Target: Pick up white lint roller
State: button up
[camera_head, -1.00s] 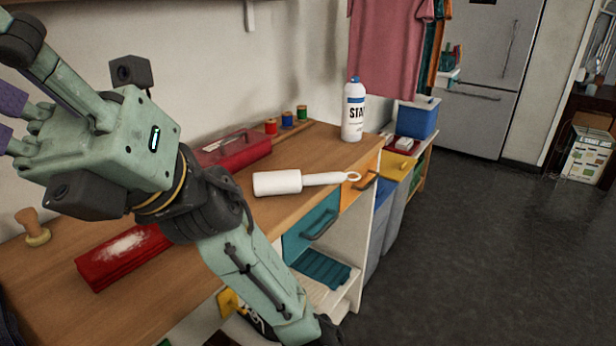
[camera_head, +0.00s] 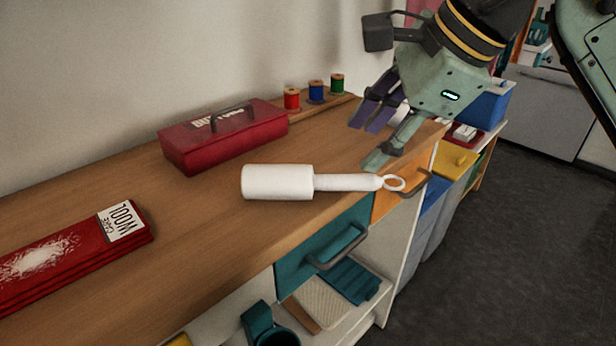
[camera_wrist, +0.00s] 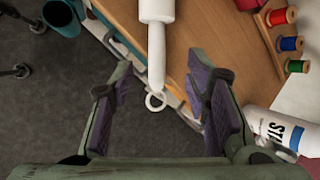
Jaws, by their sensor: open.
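The white lint roller (camera_head: 278,182) lies on the wooden worktop (camera_head: 215,240), its handle pointing right and the ring at its end by the front edge. My gripper (camera_head: 370,138) is above the worktop, just beyond the handle end, with its fingers apart and empty. In the wrist view the lint roller (camera_wrist: 157,40) points down toward my gripper (camera_wrist: 165,95), and its ring lies between the two spread fingers in the picture. The roller is not gripped.
A red box (camera_head: 222,136) stands behind the roller, with thread spools (camera_head: 316,92) at the back. A starch bottle (camera_wrist: 270,132) is close to my right finger in the wrist view. A red wool pack (camera_head: 75,255) lies left. An orange drawer (camera_head: 405,190) is below the ring.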

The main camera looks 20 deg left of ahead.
aim_at(337, 178)
jog(key=x, duration=0.4)
jog(key=shift+s+a+f, duration=0.15)
jog(key=x, duration=0.5)
jog(key=shift+f, duration=0.1)
grip_shut()
